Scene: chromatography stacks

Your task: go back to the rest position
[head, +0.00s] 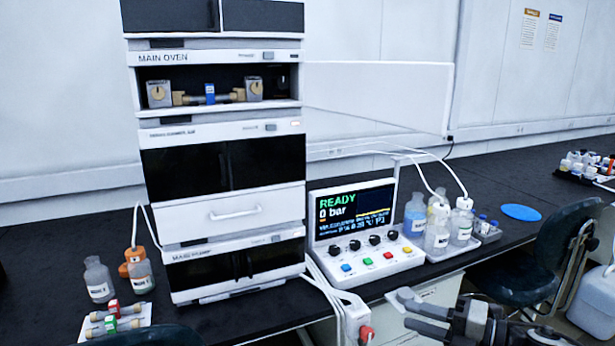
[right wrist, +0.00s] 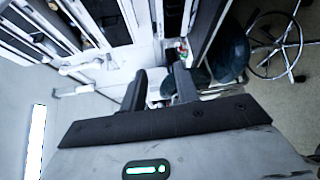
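My right gripper (head: 404,309) is low at the right of centre in the head view, in front of the bench's front edge. Its two fingers are apart with nothing between them. The right wrist view also shows the fingers (right wrist: 160,90) spread, with an empty gap. My left gripper is in neither view.
The instrument stack (head: 225,160) stands on the black bench, its oven door (head: 380,97) swung open to the right. Chairs (head: 545,250) stand at the right.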

